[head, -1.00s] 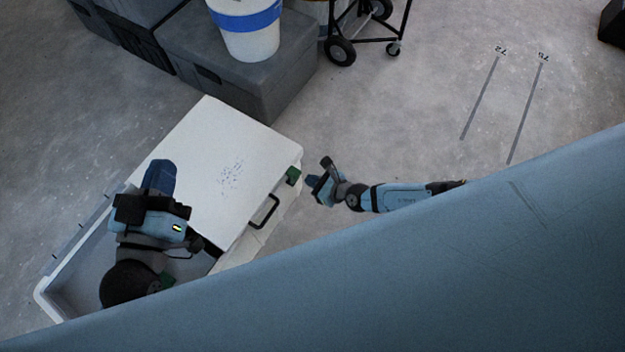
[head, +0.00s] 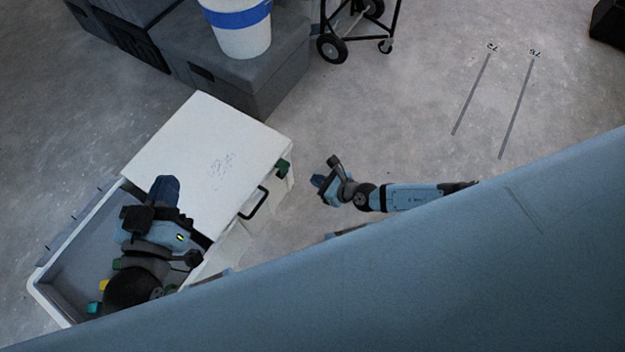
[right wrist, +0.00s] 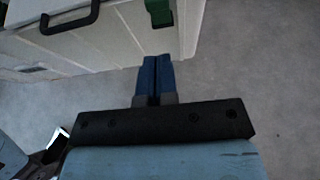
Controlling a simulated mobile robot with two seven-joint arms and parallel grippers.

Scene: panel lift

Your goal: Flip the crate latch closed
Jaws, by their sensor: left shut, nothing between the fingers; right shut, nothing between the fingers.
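The white crate (head: 38,288) sits on the floor at the left in the head view, with a white panel (head: 205,140) over its upper part. A green latch (head: 283,167) is on its front side near the right corner. It also shows at the top of the right wrist view (right wrist: 159,12); whether it is fastened I cannot tell. My right gripper (head: 318,182) is shut and empty, in front of the latch and apart from it. Its blue fingers (right wrist: 157,75) point towards the latch. My left gripper (head: 166,188) is shut and empty, over the panel's lower left edge.
A black handle (head: 254,203) stands out from the crate's front beside the latch. Yellow and teal items (head: 93,307) lie in the crate's uncovered part. Grey boxes (head: 235,85) with a white bucket (head: 240,30) stand behind.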

